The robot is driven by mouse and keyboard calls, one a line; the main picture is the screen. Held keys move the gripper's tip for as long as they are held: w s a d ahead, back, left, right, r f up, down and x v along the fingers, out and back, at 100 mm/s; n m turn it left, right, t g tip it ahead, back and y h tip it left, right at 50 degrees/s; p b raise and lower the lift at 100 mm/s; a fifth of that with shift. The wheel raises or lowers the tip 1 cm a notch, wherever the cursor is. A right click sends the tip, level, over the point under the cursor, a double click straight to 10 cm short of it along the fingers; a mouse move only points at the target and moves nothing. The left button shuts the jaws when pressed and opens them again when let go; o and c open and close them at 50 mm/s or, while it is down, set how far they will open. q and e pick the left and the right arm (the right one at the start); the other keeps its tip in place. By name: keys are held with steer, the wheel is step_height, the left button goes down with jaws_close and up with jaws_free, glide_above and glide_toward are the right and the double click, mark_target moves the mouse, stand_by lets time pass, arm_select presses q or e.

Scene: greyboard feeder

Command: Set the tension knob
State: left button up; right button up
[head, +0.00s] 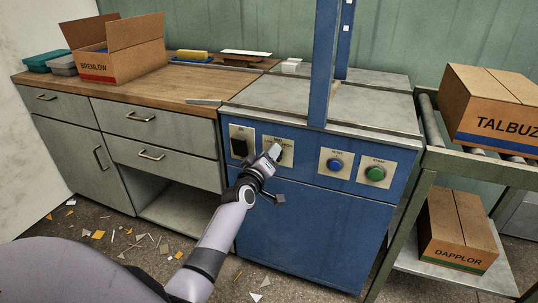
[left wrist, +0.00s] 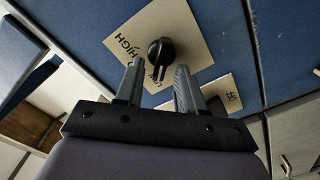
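The black tension knob (left wrist: 160,49) sits on a cream plate (left wrist: 178,22) lettered HIGH and LOW, on the blue machine front. My left gripper (left wrist: 158,68) is open, its two fingers apart with nothing held. In the left wrist view the knob shows just beyond the fingertips, roughly between them; I cannot tell if they touch it. In the head view my left gripper (head: 274,152) is in front of the knob's plate (head: 287,146) and hides the knob. My right gripper is not in view.
A black switch (head: 239,147) is left of the knob plate; a blue button (head: 335,164) and a green button (head: 375,173) are to its right. A wooden-topped cabinet (head: 150,88) adjoins on the left, a roller conveyor (head: 430,125) on the right. Scraps litter the floor.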

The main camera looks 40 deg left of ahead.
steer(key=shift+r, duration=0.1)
arm_select(q)
steer(key=p+v, duration=0.2)
steer(key=v, duration=0.5)
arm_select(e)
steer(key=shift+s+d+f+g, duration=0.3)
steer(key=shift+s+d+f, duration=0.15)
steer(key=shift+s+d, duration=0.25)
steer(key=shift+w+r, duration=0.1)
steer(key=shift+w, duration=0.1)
